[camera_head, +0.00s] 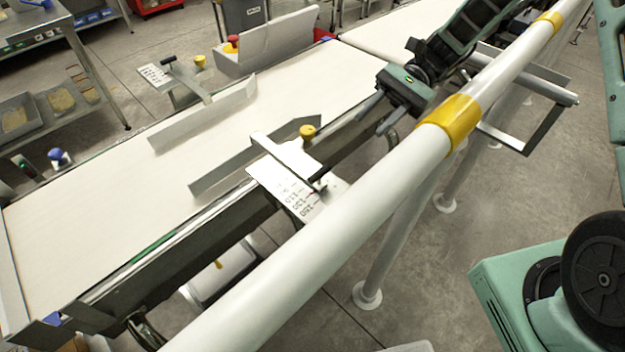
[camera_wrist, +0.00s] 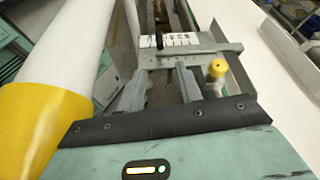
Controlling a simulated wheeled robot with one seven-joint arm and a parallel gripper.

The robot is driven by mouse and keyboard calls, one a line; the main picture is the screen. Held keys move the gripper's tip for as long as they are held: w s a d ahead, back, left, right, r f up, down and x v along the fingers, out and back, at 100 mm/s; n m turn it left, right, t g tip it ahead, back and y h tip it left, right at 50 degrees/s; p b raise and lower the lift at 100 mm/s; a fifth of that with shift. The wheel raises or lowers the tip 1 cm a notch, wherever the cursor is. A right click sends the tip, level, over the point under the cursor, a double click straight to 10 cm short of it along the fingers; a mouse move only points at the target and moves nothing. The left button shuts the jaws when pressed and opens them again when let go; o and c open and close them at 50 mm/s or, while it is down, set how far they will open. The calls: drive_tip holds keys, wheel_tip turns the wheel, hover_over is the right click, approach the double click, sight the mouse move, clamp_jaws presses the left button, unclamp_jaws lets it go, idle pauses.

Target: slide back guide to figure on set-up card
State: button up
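The near guide (camera_head: 235,165) is a grey plate standing on the white belt, on an arm (camera_head: 285,155) with a yellow knob (camera_head: 307,132) and a black-tipped handle (camera_head: 320,186). Its numbered scale plate (camera_head: 300,197) sticks out over the belt's near side; the figure at the pointer is too small to read. The wrist view shows the scale (camera_wrist: 180,40) and knob (camera_wrist: 217,70). The far guide (camera_head: 205,115) has its own scale plate (camera_head: 157,74) and yellow knob (camera_head: 200,62). My gripper (camera_head: 379,115) is open and empty, right of the near guide, apart from it. I cannot make out a set-up card.
A thick white rail (camera_head: 330,205) with yellow bands runs along the near side of the belt (camera_head: 90,225). Metal tables (camera_head: 40,40) stand at the left.

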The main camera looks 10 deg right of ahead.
sight(321, 173)
drive_tip(key=p+x, duration=0.3)
drive_tip(key=x, duration=1.4)
drive_tip(key=shift+s+a+p, duration=0.1)
drive_tip(key=shift+a+p, duration=0.05)
drive_tip(key=shift+p, duration=0.15)
clamp_jaws()
